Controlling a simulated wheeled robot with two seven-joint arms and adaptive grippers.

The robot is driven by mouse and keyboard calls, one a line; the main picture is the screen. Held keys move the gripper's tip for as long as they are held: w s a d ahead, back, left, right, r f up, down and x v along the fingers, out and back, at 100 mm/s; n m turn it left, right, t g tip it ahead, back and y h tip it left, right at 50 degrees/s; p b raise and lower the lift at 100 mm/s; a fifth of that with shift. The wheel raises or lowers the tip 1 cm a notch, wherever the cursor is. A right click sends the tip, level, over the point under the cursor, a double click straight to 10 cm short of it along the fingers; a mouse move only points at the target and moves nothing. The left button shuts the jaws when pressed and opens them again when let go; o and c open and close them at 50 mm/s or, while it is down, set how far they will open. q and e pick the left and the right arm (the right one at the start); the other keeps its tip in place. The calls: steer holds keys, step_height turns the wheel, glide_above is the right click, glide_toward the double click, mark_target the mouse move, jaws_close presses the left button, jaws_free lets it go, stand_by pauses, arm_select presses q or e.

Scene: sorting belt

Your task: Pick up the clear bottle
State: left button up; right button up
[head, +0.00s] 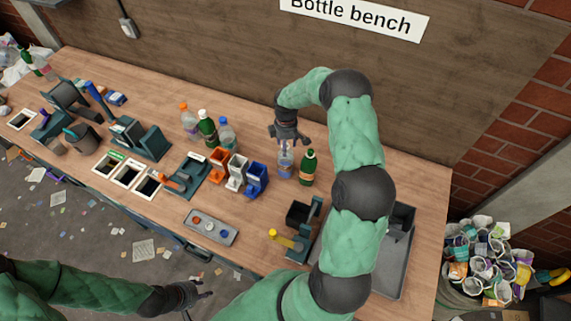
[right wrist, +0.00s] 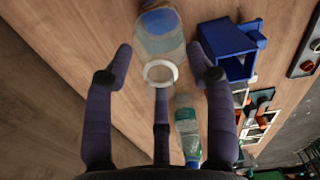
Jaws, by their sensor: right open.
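The clear bottle (head: 285,162) stands upright on the bench, with a blue label. My right gripper (head: 289,138) is over its top, coming from above. In the right wrist view, the clear bottle (right wrist: 160,38) lies between and beyond the spread fingers of the right gripper (right wrist: 160,70), its pale neck ring facing the camera. The fingers are open and I see no grip on it. My left gripper (head: 197,294) is low at the front, off the bench edge, with its fingers spread and empty.
A green bottle (head: 307,168) stands close to the right. Orange, white and blue holders (head: 257,180) stand to the left. Several other bottles (head: 208,127) stand behind them. A grey tray (head: 395,255) and a yellow-handled device (head: 290,243) are at the right front.

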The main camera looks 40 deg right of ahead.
jaws_close()
steer(key=shift+s, duration=0.1)
stand_by(0.3)
